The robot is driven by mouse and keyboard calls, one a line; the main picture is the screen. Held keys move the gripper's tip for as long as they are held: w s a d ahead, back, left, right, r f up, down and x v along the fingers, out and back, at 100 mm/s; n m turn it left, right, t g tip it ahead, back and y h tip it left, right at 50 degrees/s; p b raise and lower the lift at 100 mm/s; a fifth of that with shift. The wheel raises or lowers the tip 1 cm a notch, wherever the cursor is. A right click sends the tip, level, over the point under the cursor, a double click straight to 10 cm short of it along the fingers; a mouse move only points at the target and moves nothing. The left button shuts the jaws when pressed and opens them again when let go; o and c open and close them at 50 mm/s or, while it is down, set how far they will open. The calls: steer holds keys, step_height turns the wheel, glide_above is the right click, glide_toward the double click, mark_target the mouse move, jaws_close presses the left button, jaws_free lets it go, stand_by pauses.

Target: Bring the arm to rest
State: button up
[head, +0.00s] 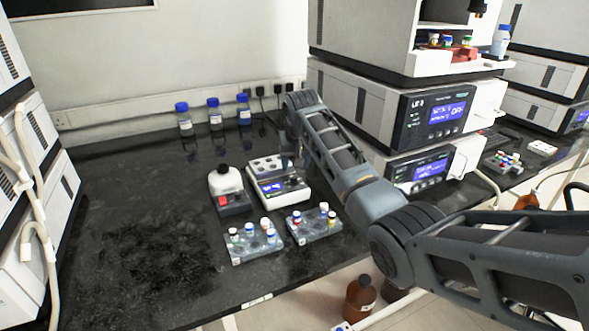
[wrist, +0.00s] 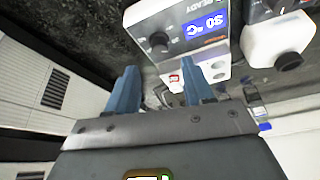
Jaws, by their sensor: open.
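My arm reaches in from the right over the black bench (head: 130,250). My gripper (head: 290,152) points down behind and above the white heater block (head: 284,190), in front of the wall. In the wrist view my gripper (wrist: 160,75) shows two blue fingers spread apart with nothing held between them. The heater block (wrist: 175,35) shows there beyond the fingertips, upside down, with a blue display reading 30 °C. I cannot tell the exact gap between fingertips and block.
Two vial racks (head: 240,255) (head: 325,228) sit in front. Several blue-capped bottles (head: 214,115) stand at the wall. Instrument stacks (head: 365,105) rise at right and left. The bench's left front is clear.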

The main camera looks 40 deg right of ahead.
steer(key=shift+s+a+r, duration=0.15)
steer(key=shift+s+r, duration=0.1)
steer(key=shift+r, duration=0.35)
